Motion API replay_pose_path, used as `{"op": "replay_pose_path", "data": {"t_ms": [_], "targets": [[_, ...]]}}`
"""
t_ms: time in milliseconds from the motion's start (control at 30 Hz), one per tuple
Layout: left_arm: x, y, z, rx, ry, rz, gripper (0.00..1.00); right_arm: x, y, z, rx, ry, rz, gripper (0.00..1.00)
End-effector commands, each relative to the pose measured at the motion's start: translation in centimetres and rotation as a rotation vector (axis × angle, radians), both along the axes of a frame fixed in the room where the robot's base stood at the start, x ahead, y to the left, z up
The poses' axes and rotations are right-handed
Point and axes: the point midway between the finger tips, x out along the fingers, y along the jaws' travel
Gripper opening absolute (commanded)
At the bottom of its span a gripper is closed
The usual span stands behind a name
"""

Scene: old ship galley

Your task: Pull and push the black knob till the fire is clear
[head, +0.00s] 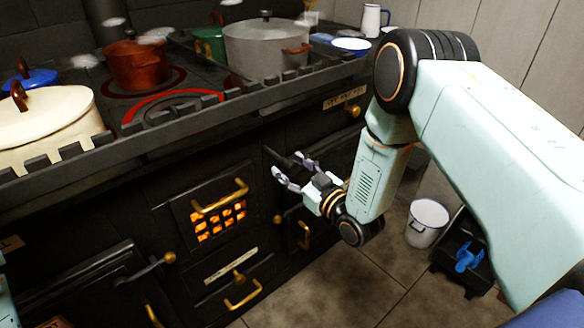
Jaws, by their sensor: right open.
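The fire glows orange through the slotted grate (218,222) in the black stove front, under a brass handle. My right gripper (274,163) is open in front of the stove, to the upper right of the grate, with its fingers pointing left. A dark pointed shape shows at its upper finger; I cannot tell whether it is the fingertip or a stove part. A small dark round knob (277,219) sits on the stove front right of the grate, below the gripper and apart from it. I cannot tell whether it is the black knob. My left gripper is out of view.
A slotted rail (200,118) runs along the stove's top edge. Behind it stand a cream pot (45,118), a copper pot (138,65) and a large grey pot (265,50). A white bucket (427,222) stands on the floor at right. The floor before the stove is clear.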

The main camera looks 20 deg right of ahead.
Motion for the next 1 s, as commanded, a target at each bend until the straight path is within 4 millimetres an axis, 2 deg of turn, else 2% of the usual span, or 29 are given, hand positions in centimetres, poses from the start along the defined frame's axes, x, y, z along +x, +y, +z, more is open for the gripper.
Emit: {"op": "replay_pose_path", "data": {"t_ms": [167,267,700,1000], "targets": [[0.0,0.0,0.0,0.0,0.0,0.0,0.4,-0.5,-0.2,0.0,0.0,0.001,-0.001,0.56],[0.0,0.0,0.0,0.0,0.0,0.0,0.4,-1.7,-0.6,0.0,0.001,0.002,-0.001,0.56],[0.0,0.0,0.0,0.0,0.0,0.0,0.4,-9.8,-3.2,0.0,0.003,0.002,-0.005,0.56],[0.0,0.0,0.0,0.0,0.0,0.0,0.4,-11.5,-3.6,0.0,0.0,0.0,-0.001,0.56]]}}
